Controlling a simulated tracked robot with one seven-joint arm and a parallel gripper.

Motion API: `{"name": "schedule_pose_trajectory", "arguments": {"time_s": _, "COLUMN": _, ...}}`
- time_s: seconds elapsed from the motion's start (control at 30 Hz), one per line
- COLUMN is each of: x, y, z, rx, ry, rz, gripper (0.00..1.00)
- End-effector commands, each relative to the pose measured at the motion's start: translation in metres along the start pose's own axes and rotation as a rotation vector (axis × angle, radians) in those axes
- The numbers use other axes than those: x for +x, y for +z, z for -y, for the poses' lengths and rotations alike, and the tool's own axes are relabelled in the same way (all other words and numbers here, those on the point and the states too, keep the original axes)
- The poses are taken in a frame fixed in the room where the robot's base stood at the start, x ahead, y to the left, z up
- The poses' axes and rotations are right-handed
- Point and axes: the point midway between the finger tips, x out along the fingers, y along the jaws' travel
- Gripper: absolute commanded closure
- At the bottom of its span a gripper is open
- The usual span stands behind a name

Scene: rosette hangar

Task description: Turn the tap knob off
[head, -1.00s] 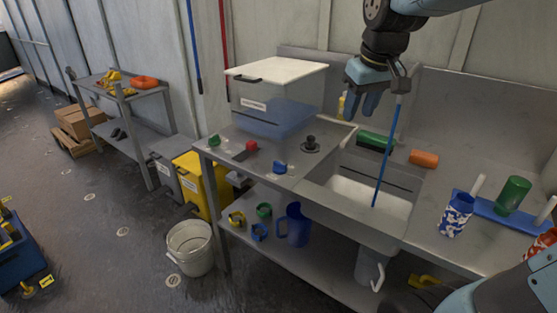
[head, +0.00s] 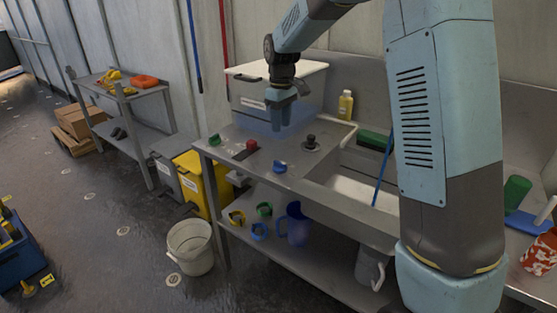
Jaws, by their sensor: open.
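Several knob-like parts stand on the metal counter (head: 240,160): a green one (head: 214,140) at the left, a red one (head: 251,146), a blue one (head: 280,167) at the front edge and a dark one (head: 310,141) on a round base beside the sink (head: 365,188). I cannot tell which is the tap knob. My gripper (head: 280,128) is open and empty, fingers pointing down. In the picture it lies above the blue knob and between the red and dark ones, in front of the clear tank (head: 250,92). It appears to touch none of them.
The white-lidded tank stands behind the gripper. A yellow bottle (head: 345,106) and a green block (head: 374,141) are behind the sink, and a blue stick (head: 384,160) leans in it. My arm hides much of the right side. A blue jug (head: 297,224) stands on the lower shelf.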

Motion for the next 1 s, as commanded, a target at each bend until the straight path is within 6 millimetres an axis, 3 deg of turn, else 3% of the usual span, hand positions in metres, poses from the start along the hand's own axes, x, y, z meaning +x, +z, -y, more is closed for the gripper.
{"name": "schedule_pose_trajectory", "arguments": {"time_s": 0.27, "x": 0.023, "y": -0.005, "z": 0.0, "rx": -0.011, "ry": -0.004, "rz": 0.007, "gripper": 0.6}}
{"name": "schedule_pose_trajectory", "arguments": {"time_s": 0.7, "x": 0.099, "y": -0.004, "z": 0.001, "rx": -0.012, "ry": -0.005, "rz": 0.008, "gripper": 0.6}}
{"name": "schedule_pose_trajectory", "arguments": {"time_s": 1.0, "x": 0.135, "y": -0.004, "z": 0.001, "rx": -0.01, "ry": -0.003, "rz": 0.006, "gripper": 0.6}}
